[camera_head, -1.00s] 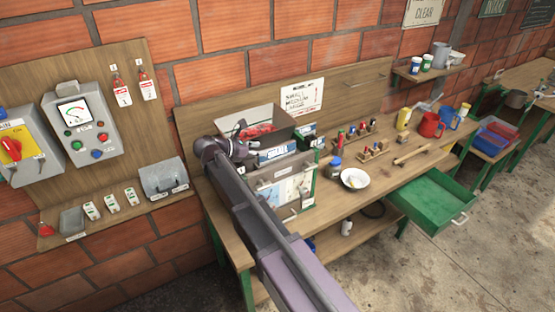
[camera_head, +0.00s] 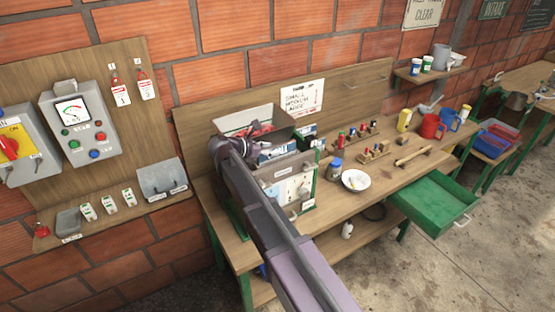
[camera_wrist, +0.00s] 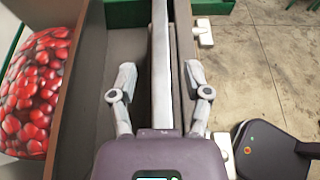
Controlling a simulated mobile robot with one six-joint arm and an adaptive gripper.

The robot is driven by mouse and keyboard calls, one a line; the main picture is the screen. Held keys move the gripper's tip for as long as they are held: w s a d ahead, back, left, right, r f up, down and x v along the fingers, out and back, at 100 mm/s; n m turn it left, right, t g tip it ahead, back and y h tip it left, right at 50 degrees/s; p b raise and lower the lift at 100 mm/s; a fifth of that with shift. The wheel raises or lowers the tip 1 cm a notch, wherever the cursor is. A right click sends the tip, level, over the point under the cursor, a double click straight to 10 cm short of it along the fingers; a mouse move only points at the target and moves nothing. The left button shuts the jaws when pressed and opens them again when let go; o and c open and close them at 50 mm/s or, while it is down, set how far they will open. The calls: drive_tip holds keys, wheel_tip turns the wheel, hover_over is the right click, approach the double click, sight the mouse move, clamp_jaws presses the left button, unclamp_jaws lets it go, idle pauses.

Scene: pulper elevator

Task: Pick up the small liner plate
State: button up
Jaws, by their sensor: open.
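In the wrist view my gripper (camera_wrist: 160,68) is open, with one finger on each side of a narrow upright light-grey plate edge (camera_wrist: 161,95). The plate stands on edge beside a brown wall and appears apart from both fingers. I cannot tell from its label whether it is the small liner plate. In the head view my gripper (camera_head: 258,130) is over the grey-walled box on the bench, and my arm hides much of the box.
Red cherries (camera_wrist: 35,90) lie left of the gripper in the wrist view. A size sign (camera_head: 301,96) leans behind the box. A white bowl (camera_head: 355,180), a jar (camera_head: 335,170) and small pegs stand to the right. A green drawer (camera_head: 435,203) stands open.

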clamp_jaws()
drive_tip(key=shift+r, duration=0.1)
idle(0.4)
wheel_tip(320, 180, up, 10)
drive_tip(key=p, duration=1)
drive_tip(key=shift+s, duration=0.1)
idle(0.7)
